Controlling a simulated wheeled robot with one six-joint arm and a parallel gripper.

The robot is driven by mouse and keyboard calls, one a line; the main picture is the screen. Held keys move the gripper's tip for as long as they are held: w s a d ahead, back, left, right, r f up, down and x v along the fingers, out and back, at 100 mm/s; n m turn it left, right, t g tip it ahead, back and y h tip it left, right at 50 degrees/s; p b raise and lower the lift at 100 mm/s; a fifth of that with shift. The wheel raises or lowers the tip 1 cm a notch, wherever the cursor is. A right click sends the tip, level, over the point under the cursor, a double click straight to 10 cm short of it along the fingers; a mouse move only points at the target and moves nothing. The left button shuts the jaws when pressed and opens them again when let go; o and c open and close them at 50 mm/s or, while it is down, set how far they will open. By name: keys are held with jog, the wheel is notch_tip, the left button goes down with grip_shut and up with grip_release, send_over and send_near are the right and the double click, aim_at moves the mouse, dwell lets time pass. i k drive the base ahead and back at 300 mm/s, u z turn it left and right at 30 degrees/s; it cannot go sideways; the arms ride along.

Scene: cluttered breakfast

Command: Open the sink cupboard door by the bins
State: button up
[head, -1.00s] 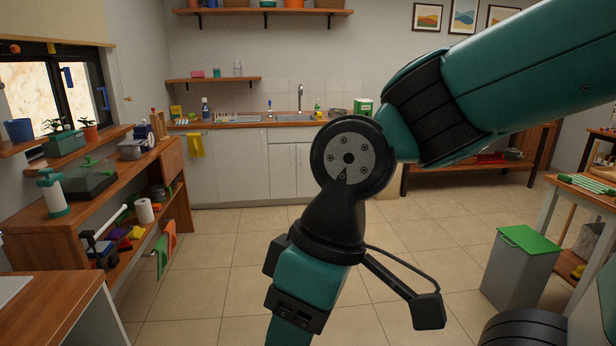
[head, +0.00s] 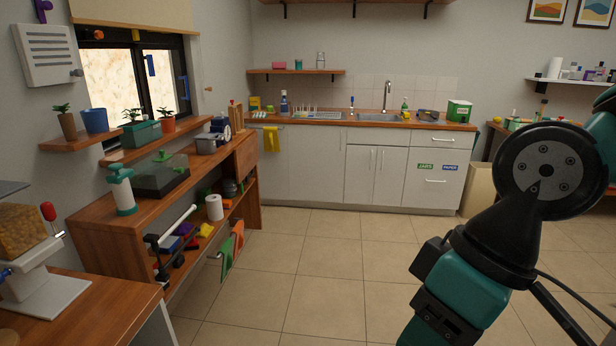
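The sink (head: 380,117) is set in the wooden counter at the far wall, under a tap. Below it is a white cupboard with two shut doors, a left door (head: 359,174) and a right door (head: 390,177), with slim handles near their meeting edge. Right of the right door, a white front carries a green label (head: 425,167) and a blue label (head: 450,168), with a handle below; any bins behind it are hidden. My arm crosses the right side of the picture, well in front of the cupboard. My gripper's fingers are outside the picture.
A wooden shelf unit (head: 85,222) with several items runs along the left wall. A wooden table (head: 105,312) with a food dispenser (head: 30,250) is at near left. A beige box (head: 478,190) stands right of the counter. The tiled floor (head: 325,262) before the cupboard is clear.

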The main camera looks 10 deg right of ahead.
aim_at(391, 162)
jog(key=z, duration=0.55)
jog(key=i, duration=2.05)
jog(key=z, duration=0.3)
jog(key=i, duration=2.1)
jog(key=u, duration=0.65)
jog(key=i, duration=1.05)
jog(key=u, duration=0.25)
